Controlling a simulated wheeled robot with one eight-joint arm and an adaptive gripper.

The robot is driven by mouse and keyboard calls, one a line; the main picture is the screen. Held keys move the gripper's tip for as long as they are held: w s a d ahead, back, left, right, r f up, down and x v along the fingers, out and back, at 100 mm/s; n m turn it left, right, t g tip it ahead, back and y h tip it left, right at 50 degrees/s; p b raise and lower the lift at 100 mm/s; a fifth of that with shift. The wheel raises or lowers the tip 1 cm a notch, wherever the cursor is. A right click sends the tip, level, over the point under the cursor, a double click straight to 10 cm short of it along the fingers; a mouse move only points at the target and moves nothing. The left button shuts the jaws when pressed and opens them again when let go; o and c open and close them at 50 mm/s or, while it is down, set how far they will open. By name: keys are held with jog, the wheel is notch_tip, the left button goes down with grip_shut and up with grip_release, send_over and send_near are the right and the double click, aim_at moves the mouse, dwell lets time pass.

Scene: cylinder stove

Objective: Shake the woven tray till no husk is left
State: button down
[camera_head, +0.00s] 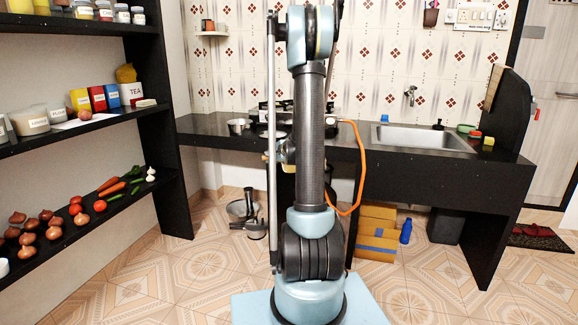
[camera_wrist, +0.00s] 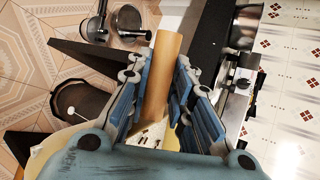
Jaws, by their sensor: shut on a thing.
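My gripper (camera_wrist: 160,68) shows in the wrist view, with its blue-padded fingers on either side of a tan, smooth-looking piece (camera_wrist: 165,46). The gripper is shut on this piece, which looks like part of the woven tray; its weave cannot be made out. Pale tan surface (camera_wrist: 42,150) also shows below and left of the fingers. Small dark and white specks lie between the finger bases; I cannot tell whether they are husk. In the head view my arm stands in the middle and hides my gripper and most of what it holds.
A black counter (camera_head: 220,128) with a stove (camera_head: 283,107) and a sink (camera_head: 425,138) runs along the back wall. Shelves (camera_head: 60,138) with food stand at left. Steel vessels (camera_head: 243,210) and cardboard boxes (camera_head: 377,232) are on the floor below the counter. The front floor is clear.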

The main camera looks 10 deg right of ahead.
aim_at(264, 159)
jog(key=shift+d, duration=0.3)
jog(key=shift+w, duration=0.1)
jog(key=shift+s+a, duration=0.25)
jog(key=shift+a, duration=0.55)
jog(key=shift+s+a, duration=0.25)
jog(key=shift+a, duration=0.55)
jog(key=shift+s+a, duration=0.25)
jog(key=shift+a, duration=0.55)
jog(key=shift+w+d, duration=0.25)
jog(key=shift+d, duration=0.55)
jog(key=shift+w+d, duration=0.2)
jog(key=shift+d, duration=0.6)
jog(key=shift+w+d, duration=0.25)
jog(key=shift+d, duration=0.55)
jog(key=shift+s+a, duration=0.25)
jog(key=shift+a, duration=0.55)
jog(key=shift+s+a, duration=0.25)
jog(key=shift+a, duration=0.55)
jog(key=shift+s+a, duration=0.25)
jog(key=shift+a, duration=0.55)
